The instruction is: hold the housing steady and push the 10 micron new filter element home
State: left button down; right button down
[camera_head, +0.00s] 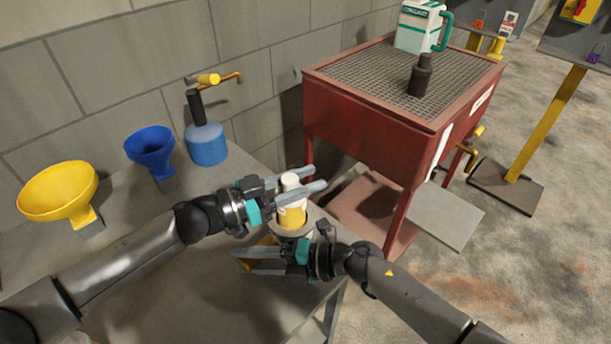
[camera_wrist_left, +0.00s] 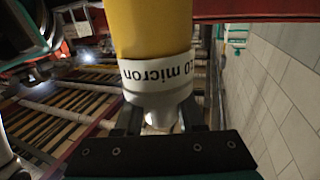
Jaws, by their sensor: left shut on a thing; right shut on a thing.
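The new filter element (camera_head: 291,217) has a yellow body and a white end. It stands upright at the right end of the grey bench, its lower end down at the housing (camera_head: 290,230), a grey round cup largely hidden. My left gripper (camera_head: 319,178) is shut on the element's white end. The left wrist view shows the yellow element (camera_wrist_left: 153,30) with a white band reading "micron", its pale end between the fingers (camera_wrist_left: 158,120). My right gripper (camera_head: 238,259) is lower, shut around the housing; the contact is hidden. I cannot tell how deep the element sits.
A yellow funnel (camera_head: 60,192), a blue funnel (camera_head: 150,148) and a blue pump bottle (camera_head: 206,143) stand on the bench (camera_head: 190,290) at the left and back. A red grated stand (camera_head: 375,125) with a green-and-white jug (camera_head: 418,27) and a dark bottle (camera_head: 420,75) is behind right.

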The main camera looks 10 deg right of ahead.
pick_arm(q)
jog(key=shift+f, duration=1.7)
jog(key=shift+f, duration=0.7)
jog(key=shift+c, duration=2.2)
grip_release()
jog(key=shift+a, duration=0.1)
jog(key=v, duration=1.2)
jog(key=shift+r, duration=0.15)
